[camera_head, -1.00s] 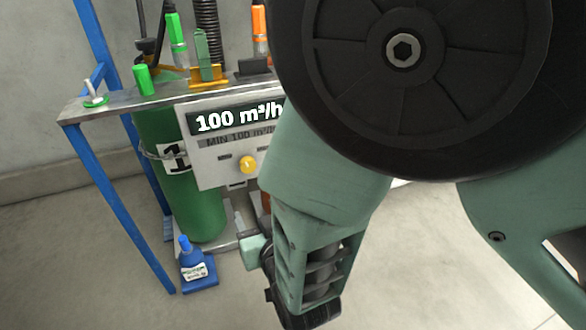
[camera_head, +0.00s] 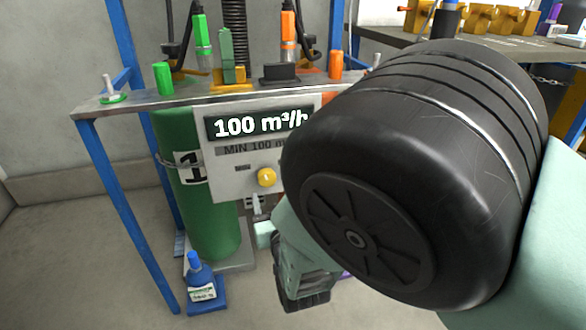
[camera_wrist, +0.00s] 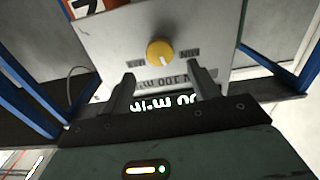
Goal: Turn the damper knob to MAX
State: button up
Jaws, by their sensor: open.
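The yellow damper knob (camera_head: 266,177) is on the front of a light grey panel (camera_head: 222,180), under a display (camera_head: 232,126) reading 100 m³/h. A label with MIN 100 shows below the display; its right part is hidden by my arm. In the wrist view the knob (camera_wrist: 160,51) appears upside down with a pale pointer mark. My gripper (camera_wrist: 160,75) is open and empty there, its two fingers apart and pointing at the panel, the knob just beyond the tips. In the head view my gripper (camera_head: 258,205) is just below the knob, partly hidden.
A green cylinder (camera_head: 205,225) stands left of the panel in a blue-legged frame (camera_head: 122,200). Green and orange connectors (camera_head: 202,35) stand above the metal shelf (camera_head: 150,98). A second table (camera_head: 400,38) is at back right.

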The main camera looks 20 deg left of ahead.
aim_at(268, 179)
jog(key=b+x, duration=0.1)
jog(key=x, duration=0.4)
jog(key=shift+w+a, duration=0.15)
jog(key=shift+w, duration=0.2)
jog(key=c, duration=1)
